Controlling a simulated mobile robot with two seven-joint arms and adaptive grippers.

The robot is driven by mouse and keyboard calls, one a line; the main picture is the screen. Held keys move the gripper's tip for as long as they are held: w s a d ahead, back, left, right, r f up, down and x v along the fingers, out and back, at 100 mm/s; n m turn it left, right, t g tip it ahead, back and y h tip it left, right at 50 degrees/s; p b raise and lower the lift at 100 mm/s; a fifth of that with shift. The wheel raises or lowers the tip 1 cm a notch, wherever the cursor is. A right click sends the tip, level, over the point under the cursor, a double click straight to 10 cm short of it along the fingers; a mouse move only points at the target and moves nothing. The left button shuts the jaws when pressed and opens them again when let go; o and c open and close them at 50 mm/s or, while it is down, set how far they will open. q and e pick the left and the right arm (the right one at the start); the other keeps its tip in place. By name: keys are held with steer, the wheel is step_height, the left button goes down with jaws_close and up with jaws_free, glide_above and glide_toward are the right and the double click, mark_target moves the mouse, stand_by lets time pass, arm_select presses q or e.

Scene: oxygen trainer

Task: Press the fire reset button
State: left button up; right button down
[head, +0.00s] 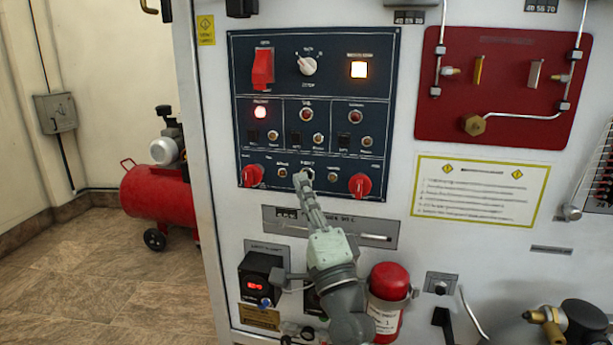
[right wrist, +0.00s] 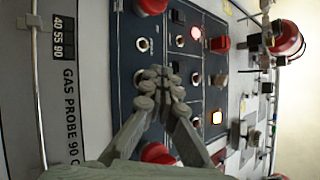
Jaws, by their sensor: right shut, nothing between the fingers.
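The dark blue control panel (head: 285,50) fills the upper middle of the head view and holds several small round buttons and lamps. My right gripper (head: 303,177) is shut and empty, with its fingertips at the panel's bottom row, between two red knobs (head: 252,175) (head: 360,185). The fingertips cover the control under a small label there; I cannot read which one is the fire reset button. In the right wrist view the shut fingertips (right wrist: 160,82) lie in front of the panel (right wrist: 125,60); I cannot tell whether they touch it. My left gripper is not in view.
A red lamp (head: 260,112) and a yellow square light (head: 359,69) glow on the panel. A red switch (head: 262,68) sits at upper left. Below are a slotted grey plate (head: 385,229), a small display box (head: 254,284) and a red cylinder (head: 390,282).

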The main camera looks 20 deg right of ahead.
steer(key=shift+w+d, duration=0.1)
stand_by(0.6)
steer(key=shift+w+d, duration=0.15)
steer(key=shift+w, duration=0.1)
steer(key=shift+w+d, duration=0.25)
steer(key=shift+w, duration=0.1)
stand_by(0.6)
steer(key=shift+s, duration=0.1)
steer(key=shift+s+a+p, duration=0.3)
steer(key=shift+s+a, duration=0.15)
steer(key=shift+s, duration=0.15)
stand_by(0.3)
steer(key=s+a, duration=0.2)
steer(key=s+p, duration=0.1)
steer(key=s, duration=0.1)
steer(key=shift+s+a, duration=0.1)
steer(key=shift+a, duration=0.3)
